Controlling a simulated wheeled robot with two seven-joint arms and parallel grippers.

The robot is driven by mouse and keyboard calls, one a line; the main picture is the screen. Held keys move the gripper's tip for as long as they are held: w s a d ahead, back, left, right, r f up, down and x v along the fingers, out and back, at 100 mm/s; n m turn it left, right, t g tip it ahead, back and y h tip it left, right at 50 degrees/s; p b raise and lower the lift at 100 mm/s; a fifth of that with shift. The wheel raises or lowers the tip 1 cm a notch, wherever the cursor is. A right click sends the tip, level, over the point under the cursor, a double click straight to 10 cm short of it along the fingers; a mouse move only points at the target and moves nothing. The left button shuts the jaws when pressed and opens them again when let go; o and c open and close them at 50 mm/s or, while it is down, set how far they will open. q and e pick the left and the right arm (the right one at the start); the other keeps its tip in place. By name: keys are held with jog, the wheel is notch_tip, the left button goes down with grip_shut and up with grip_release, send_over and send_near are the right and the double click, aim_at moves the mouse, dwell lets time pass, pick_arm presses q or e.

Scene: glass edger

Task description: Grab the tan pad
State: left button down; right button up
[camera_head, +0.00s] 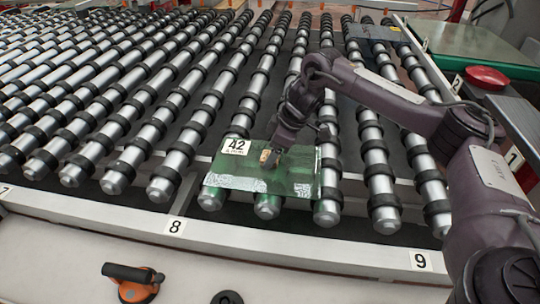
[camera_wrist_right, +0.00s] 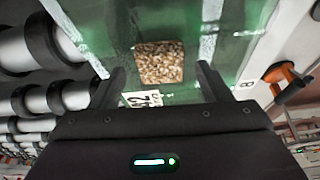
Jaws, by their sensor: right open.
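The tan pad (camera_wrist_right: 160,62) is a small, speckled, cork-like square lying on a green glass pane (camera_wrist_right: 215,60). In the head view the pad (camera_head: 265,155) is partly hidden by my right gripper (camera_head: 270,158), which reaches down over the pane (camera_head: 300,185). In the wrist view my right gripper (camera_wrist_right: 160,88) is open, with a finger on each side of the pad's near end and nothing held. I cannot tell whether the fingertips touch the glass. The pane rests on rollers and carries a white label marked 42 (camera_head: 236,147). My left gripper is not in view.
Rows of rollers (camera_head: 150,130) with black rings surround the pane. A white rail (camera_head: 130,222) marked 8 and 9 runs along the front. An orange-and-black suction handle (camera_head: 135,284) lies in front of it. A red button (camera_head: 486,77) is at the right.

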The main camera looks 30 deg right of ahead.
jog(key=shift+w+a+f, duration=0.1)
jog(key=shift+f, duration=0.3)
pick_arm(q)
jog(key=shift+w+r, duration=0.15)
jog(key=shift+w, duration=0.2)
pick_arm(e)
jog(key=c, duration=1.1)
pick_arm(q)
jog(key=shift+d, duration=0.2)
pick_arm(e)
jog(key=shift+o, duration=0.2)
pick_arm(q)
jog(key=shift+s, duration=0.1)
